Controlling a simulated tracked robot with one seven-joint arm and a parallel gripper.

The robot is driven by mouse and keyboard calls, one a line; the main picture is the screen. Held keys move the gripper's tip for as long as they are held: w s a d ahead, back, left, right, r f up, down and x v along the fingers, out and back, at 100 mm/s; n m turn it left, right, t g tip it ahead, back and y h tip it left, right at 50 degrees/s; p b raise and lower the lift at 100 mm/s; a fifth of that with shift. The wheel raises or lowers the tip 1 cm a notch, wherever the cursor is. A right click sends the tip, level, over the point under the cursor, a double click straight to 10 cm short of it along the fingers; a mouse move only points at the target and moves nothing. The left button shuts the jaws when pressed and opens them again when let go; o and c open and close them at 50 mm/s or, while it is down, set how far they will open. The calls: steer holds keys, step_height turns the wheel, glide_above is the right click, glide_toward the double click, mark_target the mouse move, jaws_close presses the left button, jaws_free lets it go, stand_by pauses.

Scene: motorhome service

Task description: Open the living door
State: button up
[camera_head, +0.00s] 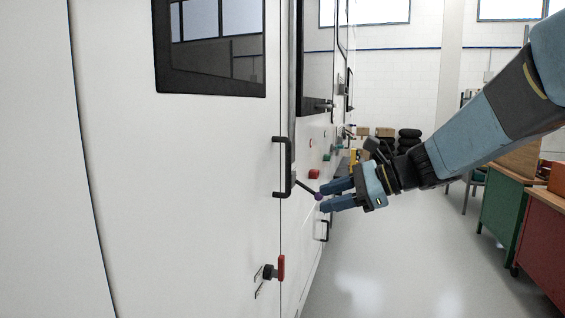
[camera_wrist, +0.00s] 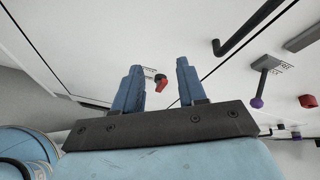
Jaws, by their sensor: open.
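The white vehicle wall (camera_head: 190,180) fills the left of the head view, with a dark-framed window (camera_head: 210,45). A black upright bar handle (camera_head: 288,167) sits by a panel seam. Beside it a thin dark lever with a purple knob (camera_head: 318,196) sticks out; the knob also shows in the wrist view (camera_wrist: 257,103). My gripper (camera_head: 323,196) is open and empty, its fingers pointing at the wall. In the head view its fingertips overlap the knob, but in the wrist view the knob lies right of both fingers (camera_wrist: 158,72). Which panel is the living door is unclear.
A red latch with a black knob (camera_head: 281,268) sits lower on the wall; it shows beyond my fingers in the wrist view (camera_wrist: 161,84). More handles and a red part (camera_head: 314,174) lie farther along. Green (camera_head: 500,210) and red (camera_head: 540,240) cabinets stand right. The floor between is clear.

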steer(key=w+d+r+m+t+y, duration=0.1)
steer(key=w+r+m+t+y, duration=0.1)
steer(key=w+m, duration=0.3)
steer(key=w+d+r+m+t+y, duration=0.1)
steer(key=w+d+r+m+t, duration=0.15)
steer(key=w, duration=0.35)
steer(key=shift+m, duration=0.25)
steer(key=x, duration=1.4)
steer(key=shift+a+f, duration=0.2)
steer(key=shift+f, duration=0.15)
steer(key=shift+s, duration=0.1)
steer(key=shift+d+r, duration=0.1)
jaws_close()
